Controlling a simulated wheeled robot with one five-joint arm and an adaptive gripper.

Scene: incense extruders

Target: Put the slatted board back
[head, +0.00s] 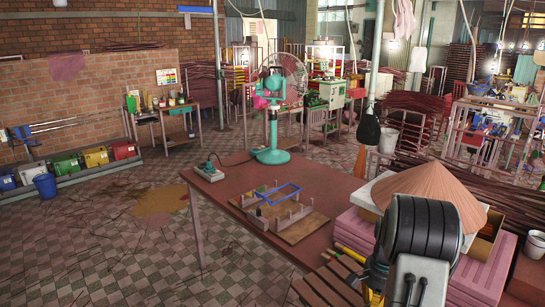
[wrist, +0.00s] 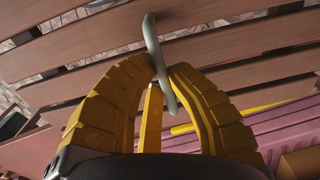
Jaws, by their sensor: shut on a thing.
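The slatted board (head: 328,286) shows at the bottom of the head view, its reddish-brown slats parted by gaps. It is beside the table's front edge, and my arm hides part of it. In the wrist view the slats (wrist: 85,84) fill most of the picture. My gripper (wrist: 168,72) has its two yellow fingers closed around a thin grey handle (wrist: 154,42) that lies against the slats. In the head view only a little yellow of the gripper shows beside my dark arm. What bears the board's weight cannot be told.
The red-brown table (head: 226,188) holds a teal fan (head: 272,125), a power strip (head: 208,170) and a wooden jig (head: 296,229) with a blue frame (head: 279,193). Pink bundles (head: 352,232) and a conical hat (head: 432,190) crowd the right. Tiled floor lies open at left.

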